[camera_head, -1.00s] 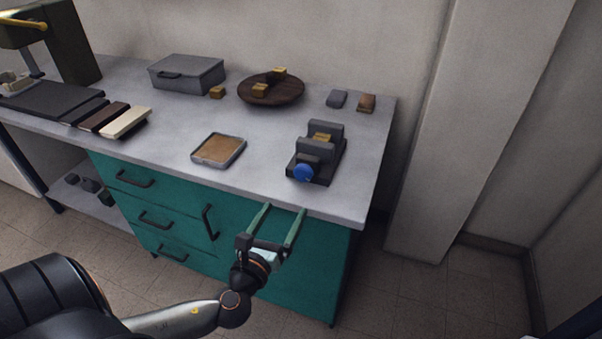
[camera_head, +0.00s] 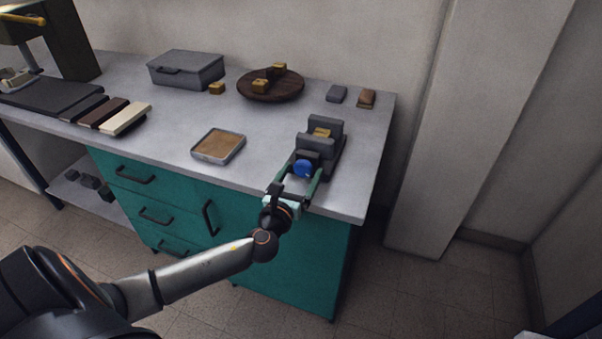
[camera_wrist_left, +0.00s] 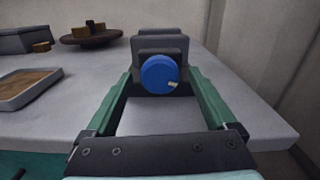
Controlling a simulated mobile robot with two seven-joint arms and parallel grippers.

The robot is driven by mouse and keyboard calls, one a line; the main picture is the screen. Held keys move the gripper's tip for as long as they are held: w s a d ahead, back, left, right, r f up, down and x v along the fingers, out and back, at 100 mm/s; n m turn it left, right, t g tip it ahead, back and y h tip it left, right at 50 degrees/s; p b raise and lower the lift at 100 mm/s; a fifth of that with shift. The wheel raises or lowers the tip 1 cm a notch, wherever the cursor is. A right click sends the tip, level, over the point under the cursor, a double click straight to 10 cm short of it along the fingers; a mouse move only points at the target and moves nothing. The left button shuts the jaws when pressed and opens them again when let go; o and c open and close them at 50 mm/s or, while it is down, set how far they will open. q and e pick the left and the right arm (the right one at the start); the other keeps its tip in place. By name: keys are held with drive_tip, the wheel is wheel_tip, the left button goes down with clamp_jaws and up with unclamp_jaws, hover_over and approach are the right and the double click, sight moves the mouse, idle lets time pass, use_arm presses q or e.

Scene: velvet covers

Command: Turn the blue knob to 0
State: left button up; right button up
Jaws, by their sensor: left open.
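The blue knob (camera_head: 303,168) is round and sits on the front of a dark grey vise-like device (camera_head: 325,129) near the right front of the workbench. In the left wrist view the knob (camera_wrist_left: 159,74) shows a pale mark at its lower right; no numbers are readable. A small brass-coloured block (camera_head: 321,133) sits between the device's jaws. My left gripper (camera_head: 299,177) is open, its green fingers on either side of the knob. In the left wrist view the fingers (camera_wrist_left: 159,90) stand apart from the knob, with gaps on both sides. My right gripper is not in view.
A shallow tray (camera_head: 239,150) lies left of the device. A round wooden turntable (camera_head: 248,91) with brass blocks and a grey case (camera_head: 205,82) stand at the back. Grey (camera_head: 337,94) and brown (camera_head: 367,98) blocks lie behind right. The workbench's right edge is close.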

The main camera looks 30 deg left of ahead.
use_arm(q)
drive_tip(key=shift+w, duration=0.2)
drive_tip(key=c, duration=1.4)
drive_tip(key=shift+o, duration=0.2)
